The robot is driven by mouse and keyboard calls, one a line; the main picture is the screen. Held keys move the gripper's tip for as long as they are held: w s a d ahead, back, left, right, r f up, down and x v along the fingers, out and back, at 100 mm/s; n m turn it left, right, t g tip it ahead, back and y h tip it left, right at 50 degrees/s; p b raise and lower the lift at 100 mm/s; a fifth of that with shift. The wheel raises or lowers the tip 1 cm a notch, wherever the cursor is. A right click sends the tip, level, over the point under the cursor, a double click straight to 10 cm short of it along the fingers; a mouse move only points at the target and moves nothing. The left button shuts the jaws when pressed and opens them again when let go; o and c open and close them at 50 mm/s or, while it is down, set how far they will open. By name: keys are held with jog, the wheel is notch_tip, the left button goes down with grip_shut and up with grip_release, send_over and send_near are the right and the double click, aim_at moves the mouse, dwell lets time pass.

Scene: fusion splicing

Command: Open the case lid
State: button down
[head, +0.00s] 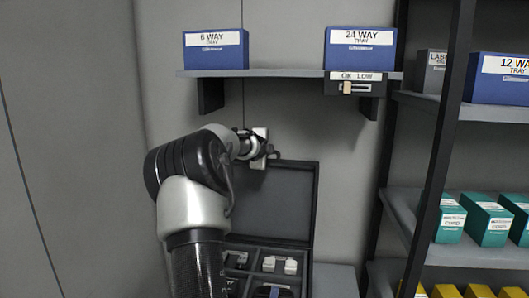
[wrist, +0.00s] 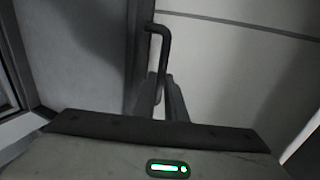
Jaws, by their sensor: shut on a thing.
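The black case (head: 308,268) stands with its lid (head: 278,200) raised, roughly upright against the grey wall, and its inside faces me. My gripper (head: 264,158) is at the lid's top edge, at its left part. In the wrist view my gripper (wrist: 160,98) has its fingers closed around the dark bent handle (wrist: 163,50) of the lid. Part of the handle shows past the fingers. My arm hides the left side of the case and lid in the head view.
The case's compartments hold small pale parts (head: 280,265) and dark items. Above is a wall shelf (head: 285,73) with two blue boxes and an "OK LOW" slider sign (head: 354,83) under it. A dark rack post (head: 437,150) and stocked shelves stand at the right.

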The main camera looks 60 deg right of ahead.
jog(key=r, duration=0.2)
jog(key=shift+s+d+r+h, duration=0.1)
jog(key=shift+d+r+h, duration=0.15)
jog(key=shift+r+h, duration=0.1)
jog(key=c, duration=2)
grip_release()
jog(key=shift+d+f, duration=0.1)
jog(key=shift+o, duration=0.9)
jog(key=shift+d+f, duration=0.15)
jog(key=shift+a, duration=0.25)
jog(key=p+v, duration=0.1)
jog(key=v, duration=1.5)
jog(key=shift+s+a+p, duration=0.15)
jog(key=shift+a+p, duration=0.2)
